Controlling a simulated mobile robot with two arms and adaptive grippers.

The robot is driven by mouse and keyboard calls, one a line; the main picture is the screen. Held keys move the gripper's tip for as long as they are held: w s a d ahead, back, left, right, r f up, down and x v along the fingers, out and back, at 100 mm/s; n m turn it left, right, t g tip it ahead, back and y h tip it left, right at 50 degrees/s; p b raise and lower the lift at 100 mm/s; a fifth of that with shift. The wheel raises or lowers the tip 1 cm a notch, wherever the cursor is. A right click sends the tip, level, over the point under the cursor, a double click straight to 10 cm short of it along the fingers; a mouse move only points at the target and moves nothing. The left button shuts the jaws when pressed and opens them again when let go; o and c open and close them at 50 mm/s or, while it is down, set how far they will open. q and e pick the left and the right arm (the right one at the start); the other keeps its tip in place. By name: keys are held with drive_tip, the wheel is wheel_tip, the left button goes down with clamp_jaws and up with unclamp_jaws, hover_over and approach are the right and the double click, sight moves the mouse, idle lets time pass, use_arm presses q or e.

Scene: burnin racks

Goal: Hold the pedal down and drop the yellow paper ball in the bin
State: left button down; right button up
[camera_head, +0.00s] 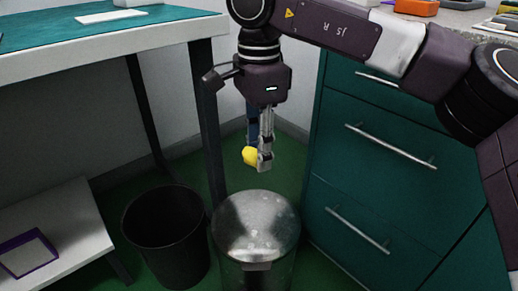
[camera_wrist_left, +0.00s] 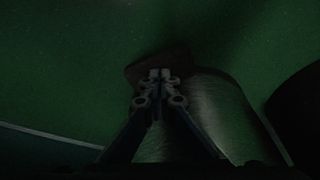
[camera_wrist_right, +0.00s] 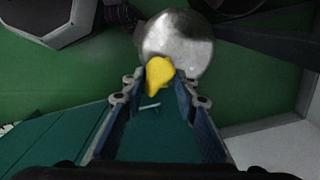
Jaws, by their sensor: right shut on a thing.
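The yellow paper ball (camera_head: 250,156) is between the fingertips of my right gripper (camera_head: 264,160), which is shut on it above the bin. In the right wrist view the ball (camera_wrist_right: 159,75) overlaps the round metal lid (camera_wrist_right: 178,42). The metal pedal bin (camera_head: 256,228) stands on the floor, its lid down. The left wrist view shows my left gripper (camera_wrist_left: 160,75) with its fingertips together, low by the bin's side (camera_wrist_left: 215,115). The dark pedal (camera_wrist_left: 140,68) is at its fingertips; whether they touch or press it I cannot tell. My left gripper is hidden in the head view.
A black open bin (camera_head: 166,225) stands just left of the metal bin. A teal drawer cabinet (camera_head: 390,150) with bar handles is close on the right. A table (camera_head: 100,45) and a low white shelf (camera_head: 70,215) are on the left.

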use_arm(q)
drive_tip(key=shift+f, duration=0.2)
drive_tip(key=shift+s+a+f, duration=0.1)
drive_tip(key=shift+f, duration=1.15)
use_arm(e)
drive_tip(key=shift+o, duration=1.1)
drive_tip(key=o, duration=0.5)
drive_tip(key=shift+o, duration=0.8)
drive_tip(key=o, duration=1.1)
use_arm(q)
drive_tip(key=shift+r, duration=0.2)
drive_tip(key=shift+w+d+p+v, duration=0.1)
drive_tip(key=shift+w+p+v, duration=0.15)
drive_tip(key=shift+p+v, duration=1)
drive_tip(key=shift+w+d+p+v, duration=0.1)
drive_tip(key=shift+w+p+v, duration=0.15)
drive_tip(key=shift+p+v, duration=1)
drive_tip(key=shift+w+d+p+v, duration=0.1)
drive_tip(key=shift+w+p+v, duration=0.15)
drive_tip(key=shift+p+v, duration=0.95)
use_arm(e)
drive_tip(key=shift+r+p, duration=0.35)
drive_tip(key=shift+r, duration=3.65)
